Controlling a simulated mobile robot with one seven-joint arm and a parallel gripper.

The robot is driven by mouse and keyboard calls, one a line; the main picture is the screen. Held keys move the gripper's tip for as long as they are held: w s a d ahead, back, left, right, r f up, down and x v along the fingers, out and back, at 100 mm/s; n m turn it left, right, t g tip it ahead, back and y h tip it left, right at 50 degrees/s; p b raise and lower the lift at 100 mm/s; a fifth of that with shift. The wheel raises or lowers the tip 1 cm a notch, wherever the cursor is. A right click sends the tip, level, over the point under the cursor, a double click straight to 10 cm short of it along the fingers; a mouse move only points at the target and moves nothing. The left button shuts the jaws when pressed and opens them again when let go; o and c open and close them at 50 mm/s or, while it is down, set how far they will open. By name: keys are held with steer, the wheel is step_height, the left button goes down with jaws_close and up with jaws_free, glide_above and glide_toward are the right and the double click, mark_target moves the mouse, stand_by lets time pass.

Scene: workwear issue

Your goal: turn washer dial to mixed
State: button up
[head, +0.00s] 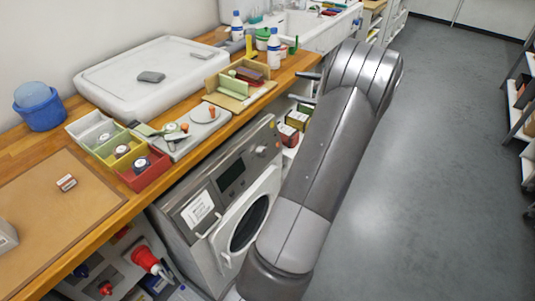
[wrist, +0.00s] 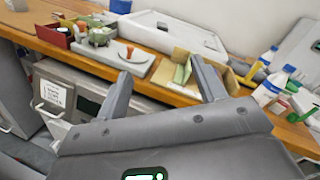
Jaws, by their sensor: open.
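The dial's setting is too small to read. In the wrist view, the washer (wrist: 75,78) is at the left, and the dial is hidden behind my gripper. My gripper (head: 301,87) is open and empty, beyond and above the dial by the counter edge. The wrist view shows its two fingers (wrist: 161,72) apart, pointing towards the counter.
The wooden counter (head: 60,254) holds coloured bins (head: 141,171), a white tray (head: 110,80), a blue tub (head: 38,106) and several bottles. Shelves with boxes (head: 291,128) stand right of the washer. The grey floor (head: 425,150) is clear.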

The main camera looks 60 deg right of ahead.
glide_toward(265, 153)
steer(key=x, duration=0.9)
steer(key=shift+d, duration=0.1)
steer(key=c, duration=1)
